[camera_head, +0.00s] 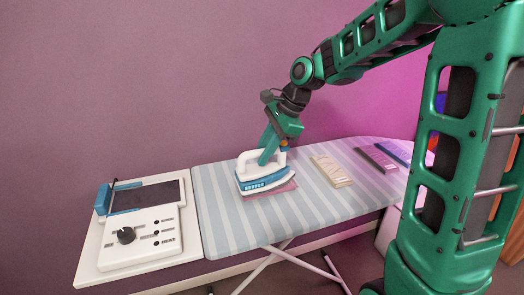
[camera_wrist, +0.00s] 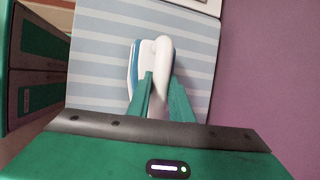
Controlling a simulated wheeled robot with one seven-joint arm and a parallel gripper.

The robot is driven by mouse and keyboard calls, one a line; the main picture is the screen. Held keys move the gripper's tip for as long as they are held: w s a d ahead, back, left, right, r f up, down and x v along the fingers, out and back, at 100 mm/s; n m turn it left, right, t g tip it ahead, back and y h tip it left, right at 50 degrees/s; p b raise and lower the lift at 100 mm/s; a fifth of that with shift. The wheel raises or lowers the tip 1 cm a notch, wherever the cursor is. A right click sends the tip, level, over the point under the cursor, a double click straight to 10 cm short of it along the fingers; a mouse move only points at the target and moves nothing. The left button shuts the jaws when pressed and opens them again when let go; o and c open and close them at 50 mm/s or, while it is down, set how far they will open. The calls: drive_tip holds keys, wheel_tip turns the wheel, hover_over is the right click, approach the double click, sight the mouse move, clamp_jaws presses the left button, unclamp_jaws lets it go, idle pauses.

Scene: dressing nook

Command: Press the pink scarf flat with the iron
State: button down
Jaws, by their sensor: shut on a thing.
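The white and blue iron (camera_head: 264,182) stands on the striped ironing board (camera_head: 213,217), toward its left end. My gripper (camera_head: 267,157) is shut on the iron's handle from above. In the wrist view my gripper's green fingers (camera_wrist: 163,98) are on either side of the white handle of the iron (camera_wrist: 150,47). The pink scarf (camera_head: 287,187) lies on the board under the iron, and only its edge shows at the iron's right and front. The rest of it is hidden beneath the iron, so I cannot tell how flat it is there.
A white control unit with a black dial (camera_head: 126,235) and an iron rest (camera_head: 148,196) are left of the board. A folded beige cloth (camera_head: 331,171), a dark purple cloth (camera_head: 376,159) and a blue cloth (camera_head: 394,152) lie along the board to the right. A plain wall is behind.

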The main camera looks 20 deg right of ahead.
drive_tip(key=shift+f, duration=0.65)
idle(3.4)
drive_tip(key=shift+r, duration=0.15)
drive_tip(key=shift+r, duration=4.95)
